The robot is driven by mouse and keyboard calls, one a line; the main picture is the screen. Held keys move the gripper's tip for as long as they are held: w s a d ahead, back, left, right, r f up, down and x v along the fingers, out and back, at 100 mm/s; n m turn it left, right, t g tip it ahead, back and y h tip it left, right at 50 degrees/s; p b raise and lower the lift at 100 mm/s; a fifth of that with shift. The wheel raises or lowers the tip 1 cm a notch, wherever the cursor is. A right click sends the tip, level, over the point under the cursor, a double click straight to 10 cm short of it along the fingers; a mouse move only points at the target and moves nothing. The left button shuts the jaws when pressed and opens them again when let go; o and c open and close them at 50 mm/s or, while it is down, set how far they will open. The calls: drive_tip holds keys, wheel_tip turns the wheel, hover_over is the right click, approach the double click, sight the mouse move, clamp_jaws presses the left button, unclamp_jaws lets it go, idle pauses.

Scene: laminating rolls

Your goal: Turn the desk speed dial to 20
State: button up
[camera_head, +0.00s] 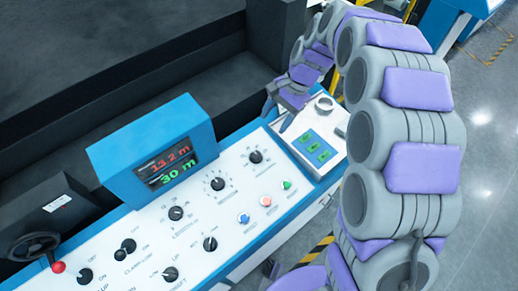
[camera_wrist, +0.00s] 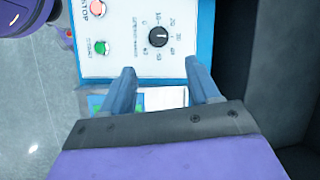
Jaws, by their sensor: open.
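A black dial (camera_head: 255,157) with a printed scale sits on the white desk panel (camera_head: 150,240), near the panel's right part. In the wrist view the dial (camera_wrist: 158,37) has numbers around it that seem to run from 10 to 50. Its name label is too blurred to read, and I cannot tell its exact setting. My gripper (camera_head: 276,118) is above the panel, up and right of this dial in the head view. In the wrist view my gripper (camera_wrist: 160,68) is open, its two fingers apart with nothing between them. The dial lies beyond the fingertips, not touched.
Other black dials (camera_head: 217,184) and green (camera_head: 287,185), red (camera_head: 265,200) and blue (camera_head: 244,218) buttons share the panel. A blue display box (camera_head: 120,165) reads 13.2 m and 30 m. A small control box (camera_head: 318,150) with green keys is at the right end.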

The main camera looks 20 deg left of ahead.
approach(256, 155)
drive_tip(key=b+x, duration=0.2)
drive_tip(key=x, duration=0.6)
drive_tip(key=shift+w+a, duration=0.1)
drive_tip(key=shift+a, duration=0.05)
drive_tip(key=shift+d+f, duration=0.25)
drive_tip(key=shift+f, duration=0.1)
drive_tip(key=shift+a, duration=0.25)
drive_tip(key=c, duration=0.4)
drive_tip(key=shift+d, duration=0.1)
drive_tip(key=c, duration=0.6)
drive_tip(key=shift+c, duration=0.2)
